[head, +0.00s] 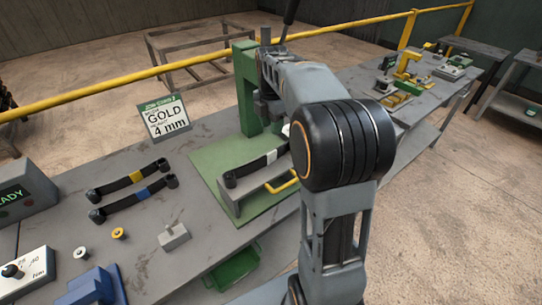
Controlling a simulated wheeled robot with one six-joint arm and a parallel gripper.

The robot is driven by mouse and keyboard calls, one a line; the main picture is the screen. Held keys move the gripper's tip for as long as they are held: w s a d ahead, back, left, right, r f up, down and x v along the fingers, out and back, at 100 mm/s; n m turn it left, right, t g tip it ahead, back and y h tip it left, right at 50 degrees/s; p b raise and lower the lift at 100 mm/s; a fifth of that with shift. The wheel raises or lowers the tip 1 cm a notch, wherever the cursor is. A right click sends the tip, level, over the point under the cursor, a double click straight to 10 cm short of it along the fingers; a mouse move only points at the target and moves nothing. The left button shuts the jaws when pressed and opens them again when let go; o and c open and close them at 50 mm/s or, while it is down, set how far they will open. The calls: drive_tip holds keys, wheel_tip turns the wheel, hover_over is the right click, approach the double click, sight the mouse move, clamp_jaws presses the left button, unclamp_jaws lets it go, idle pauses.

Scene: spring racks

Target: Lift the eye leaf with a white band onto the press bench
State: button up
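The eye leaf with a white band (272,156) is a dark bar with rolled ends. It lies along the grey block (245,201) on the green press plate (221,159), below the green press post (247,90). Its right end is hidden behind my arm.
Two other dark leaves lie left on the bench, one with a yellow band (136,176) and one with a blue band (142,192). A sign (164,116) reads GOLD, 4 mm. A small grey block (174,236) and bushings (119,233) lie in front. A yellow rail (110,83) runs behind.

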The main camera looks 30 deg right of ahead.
sight(272, 153)
wheel_tip(272, 153, down, 12)
drive_tip(key=shift+s+f+p, duration=0.1)
drive_tip(key=shift+p, duration=0.3)
idle(0.3)
drive_tip(key=shift+c, duration=0.3)
clamp_jaws()
